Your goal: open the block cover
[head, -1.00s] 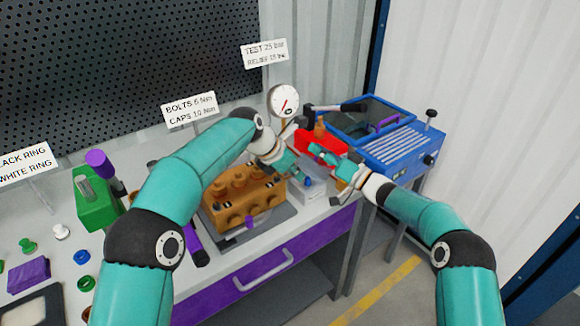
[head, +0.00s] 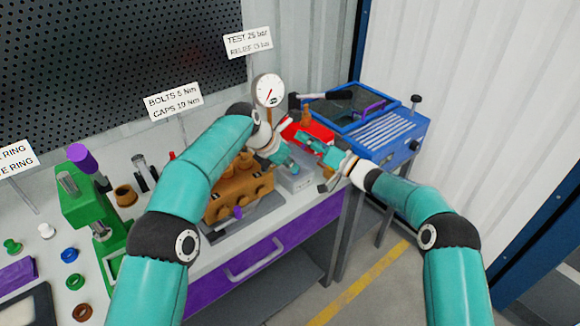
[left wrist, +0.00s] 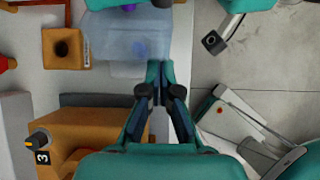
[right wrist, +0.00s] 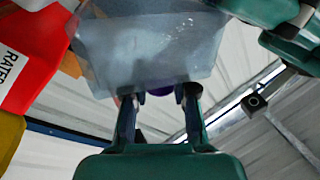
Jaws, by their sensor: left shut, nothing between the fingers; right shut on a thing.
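A clear, greyish panel, which looks like the block cover (right wrist: 150,45), fills the top of the right wrist view. A purple tab (right wrist: 181,93) on it sits between the fingers of my right gripper (right wrist: 162,95), which is shut on it. The panel also shows at the top of the left wrist view (left wrist: 135,40). My left gripper (left wrist: 160,72) is shut and empty beside the panel's lower edge; I cannot tell whether they touch. In the head view, my left gripper (head: 292,164) is just below my right gripper (head: 303,138), above a grey box (head: 297,180).
The orange pump block (head: 240,195) stands left of the grey box. A red box (head: 312,130) and a blue bench unit (head: 385,135) stand behind and right. A pressure gauge (head: 268,91) rises behind. A green press (head: 92,200) and loose rings are at left.

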